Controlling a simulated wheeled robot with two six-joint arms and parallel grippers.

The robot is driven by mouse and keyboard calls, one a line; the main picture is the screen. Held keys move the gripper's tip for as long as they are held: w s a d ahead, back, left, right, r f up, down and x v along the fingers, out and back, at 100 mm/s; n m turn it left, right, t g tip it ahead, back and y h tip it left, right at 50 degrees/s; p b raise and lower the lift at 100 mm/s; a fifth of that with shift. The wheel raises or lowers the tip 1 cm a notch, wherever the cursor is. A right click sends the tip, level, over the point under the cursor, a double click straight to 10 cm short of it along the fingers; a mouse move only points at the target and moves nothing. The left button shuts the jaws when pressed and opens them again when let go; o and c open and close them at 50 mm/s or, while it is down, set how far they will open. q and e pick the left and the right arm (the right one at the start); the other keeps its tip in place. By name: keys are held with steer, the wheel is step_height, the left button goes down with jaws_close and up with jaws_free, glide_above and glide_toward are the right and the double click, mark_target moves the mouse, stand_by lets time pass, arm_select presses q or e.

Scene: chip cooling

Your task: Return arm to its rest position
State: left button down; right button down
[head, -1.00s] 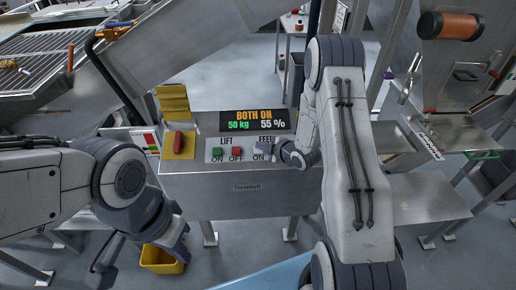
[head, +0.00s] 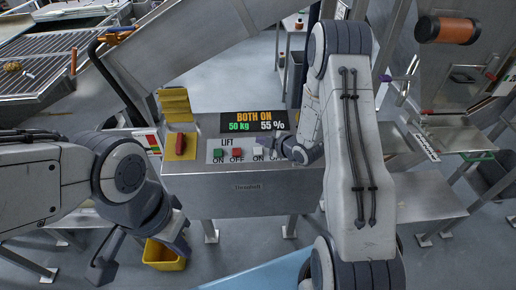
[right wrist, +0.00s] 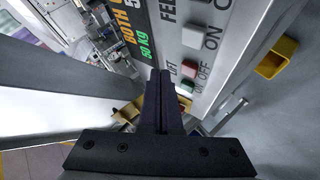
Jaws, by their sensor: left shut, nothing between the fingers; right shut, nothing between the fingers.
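My right arm reaches down from the upper right in the head view, and its gripper (head: 290,150) is over the right end of the control box (head: 250,200). In the right wrist view the dark fingers (right wrist: 161,88) are together and empty, in front of the panel. The display (head: 253,122) reads BOTH ON, 50 kg, 55 %. The green (head: 218,154) and red (head: 237,153) LIFT buttons and a white FEED button (head: 258,152) are visible; the FEED OFF button is hidden in the head view. My left gripper (head: 106,264) hangs low at the left, shut and empty.
A red switch on a yellow plate (head: 179,147) is on the box's left end. A yellow bin (head: 165,255) stands on the floor below. A sloping metal chute (head: 175,45) rises behind the box. A metal table (head: 430,200) stands at the right.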

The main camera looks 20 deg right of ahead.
stand_by(0.8)
steer(key=s+a+r+m+g+h, duration=0.1)
steer(key=s+a+r+m+g, duration=0.15)
steer(key=s+a+r, duration=0.35)
steer(key=s+a+r+m+g+h, duration=0.1)
steer(key=s+a+r+m+g, duration=0.2)
steer(key=a, duration=0.5)
steer(key=s+a+r+m+g, duration=0.1)
steer(key=s+a+r+g, duration=0.1)
steer(key=s, duration=1.1)
steer(key=s+a+r+m+g, duration=0.1)
steer(key=s+r, duration=0.4)
steer(key=s, duration=0.8)
steer(key=a+g, duration=0.1)
steer(key=g, duration=0.1)
steer(key=shift+a+g+h, duration=0.2)
steer(key=shift+g+h, duration=0.1)
steer(key=shift+g, duration=0.05)
steer(key=shift+s+d+m, duration=0.1)
steer(key=shift+m, duration=0.15)
